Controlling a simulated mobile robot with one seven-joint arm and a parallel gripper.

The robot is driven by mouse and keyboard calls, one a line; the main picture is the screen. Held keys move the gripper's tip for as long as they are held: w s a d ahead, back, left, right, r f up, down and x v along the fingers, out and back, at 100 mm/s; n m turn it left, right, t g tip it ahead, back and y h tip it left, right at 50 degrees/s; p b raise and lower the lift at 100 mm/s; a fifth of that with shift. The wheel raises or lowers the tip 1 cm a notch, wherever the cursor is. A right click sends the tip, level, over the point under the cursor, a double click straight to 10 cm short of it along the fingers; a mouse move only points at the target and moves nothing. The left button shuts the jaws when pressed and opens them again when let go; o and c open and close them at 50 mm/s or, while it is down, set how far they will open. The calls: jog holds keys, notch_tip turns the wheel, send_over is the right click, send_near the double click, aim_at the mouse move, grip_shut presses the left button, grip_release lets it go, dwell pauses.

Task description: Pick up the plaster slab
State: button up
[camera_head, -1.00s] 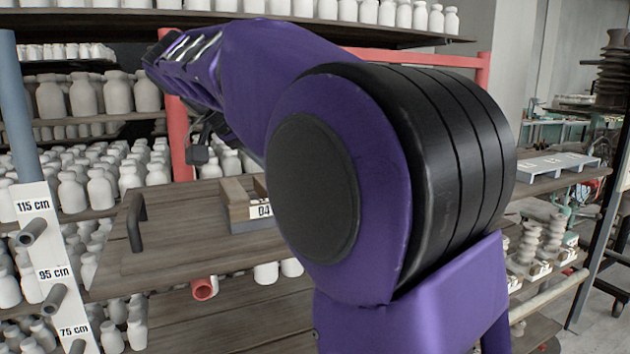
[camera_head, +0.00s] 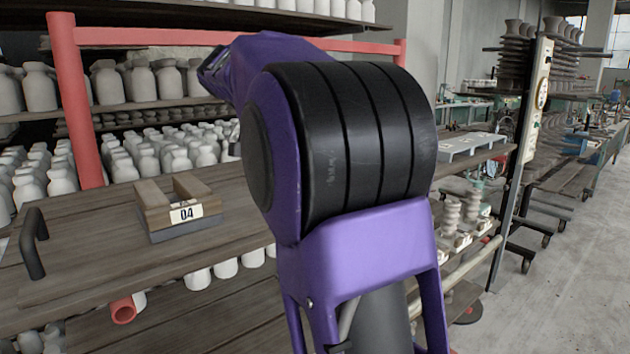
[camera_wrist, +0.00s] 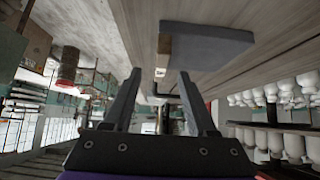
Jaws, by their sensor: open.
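A pale grey flat slab (camera_head: 470,146) lies on the shelf right of my arm in the head view; it may be the plaster slab. In the wrist view a grey block (camera_wrist: 208,45) with a small wooden end lies on the wooden board, beyond my fingertips. I cannot tell whether it is the plaster slab or the base of the box labelled 04. My gripper (camera_wrist: 159,74) is open with nothing between its fingers, apart from the block. In the head view my arm hides most of the gripper.
The wooden box labelled 04 (camera_head: 180,207) sits on a wooden board (camera_head: 90,245) with a black handle (camera_head: 33,243). A red post (camera_head: 72,100) stands behind it. Shelves of white bottles (camera_head: 165,80) fill the back. Open floor (camera_head: 560,270) lies at the right.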

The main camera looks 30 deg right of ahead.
jog(key=shift+r+x, duration=0.2)
jog(key=shift+x, duration=2.7)
jog(key=shift+w+d, duration=0.15)
grip_shut()
jog(key=shift+r, duration=0.1)
